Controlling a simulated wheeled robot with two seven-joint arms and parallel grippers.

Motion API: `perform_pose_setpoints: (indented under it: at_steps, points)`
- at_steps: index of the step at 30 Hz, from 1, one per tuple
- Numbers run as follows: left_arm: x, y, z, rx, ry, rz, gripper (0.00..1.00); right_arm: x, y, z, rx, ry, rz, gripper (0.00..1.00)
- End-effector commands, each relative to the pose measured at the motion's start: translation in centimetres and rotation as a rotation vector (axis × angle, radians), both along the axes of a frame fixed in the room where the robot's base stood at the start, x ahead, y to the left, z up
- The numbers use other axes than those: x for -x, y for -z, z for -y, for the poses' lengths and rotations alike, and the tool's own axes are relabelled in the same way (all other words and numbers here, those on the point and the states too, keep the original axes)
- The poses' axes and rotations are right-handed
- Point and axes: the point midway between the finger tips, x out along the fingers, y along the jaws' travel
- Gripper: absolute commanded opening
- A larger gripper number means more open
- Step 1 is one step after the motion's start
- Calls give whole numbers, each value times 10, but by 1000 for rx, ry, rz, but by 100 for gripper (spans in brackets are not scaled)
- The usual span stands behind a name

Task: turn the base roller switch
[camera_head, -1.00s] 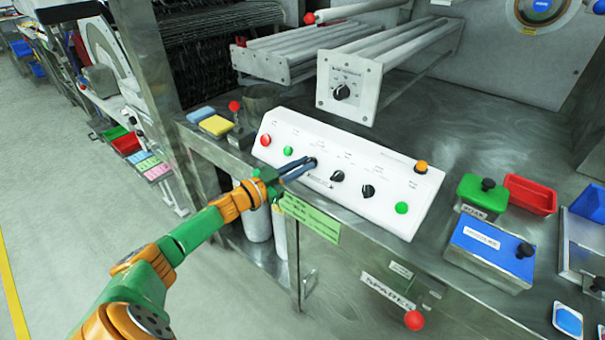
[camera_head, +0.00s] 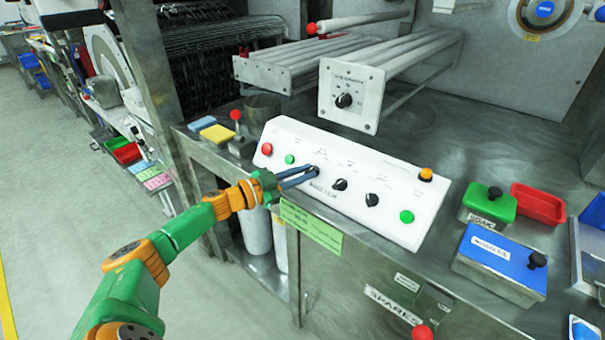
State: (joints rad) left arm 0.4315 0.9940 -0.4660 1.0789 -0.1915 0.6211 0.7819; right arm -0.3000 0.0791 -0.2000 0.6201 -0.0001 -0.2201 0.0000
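A white sloped control panel (camera_head: 376,216) stands on the steel bench. It has a row of three black knobs: a left one (camera_head: 315,171), a middle one (camera_head: 340,184) and a right one (camera_head: 372,199). The printed labels are too small to read, so I cannot tell which knob is the base roller switch. My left gripper (camera_head: 309,174) reaches in from the left, its two slim blue-grey fingers at the left knob and partly covering it. Whether they are closed on it is not clear. My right gripper is out of view.
The panel also carries red (camera_head: 267,149), green (camera_head: 406,217) and orange (camera_head: 426,174) buttons. Behind it is a roller unit with a dial plate (camera_head: 359,83). Blue (camera_head: 500,256) and green (camera_head: 489,203) lidded boxes and a red tray (camera_head: 538,204) stand to the right. Open floor lies left.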

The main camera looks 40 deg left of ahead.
Motion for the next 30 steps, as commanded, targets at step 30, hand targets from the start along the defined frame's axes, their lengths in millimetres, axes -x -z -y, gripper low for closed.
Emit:
perform_pose_setpoints:
  at_steps: [30]
  points:
    - [64, 0, -27, 1, 0, -2, 44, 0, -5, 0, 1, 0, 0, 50]
